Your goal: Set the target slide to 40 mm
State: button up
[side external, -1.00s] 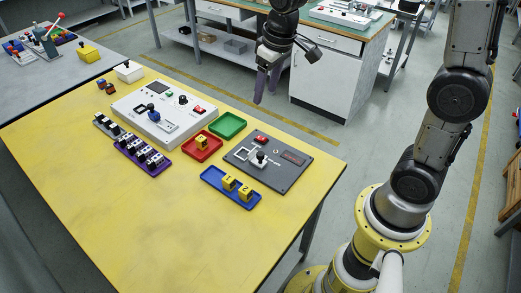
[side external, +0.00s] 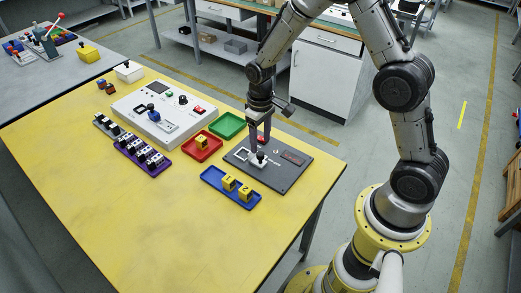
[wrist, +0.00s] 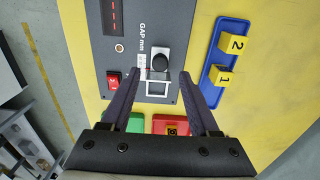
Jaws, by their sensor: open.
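The target slide's panel is a dark grey plate (side external: 285,181) near the table's right edge. It carries a white slide with a black round knob (side external: 261,156), which shows in the wrist view (wrist: 159,63) beside the words "GAP mm". A small display with red marks (wrist: 114,14) and a red switch (wrist: 113,80) sit on the same plate; the reading is too small to tell. My gripper (side external: 260,150) hangs over the plate, close to the knob. In the wrist view its fingers (wrist: 161,78) are apart, one on each side of the knob, with nothing held.
A blue tray (side external: 212,182) with yellow numbered blocks (side external: 245,193) lies beside the plate. Red (side external: 190,154) and green (side external: 239,119) trays lie behind it. A white control box (side external: 125,107) and a purple rack (side external: 125,158) stand further left. The table's front is clear.

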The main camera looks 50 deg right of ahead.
aim_at(261, 153)
jog(key=shift+f, duration=2.35)
grip_shut()
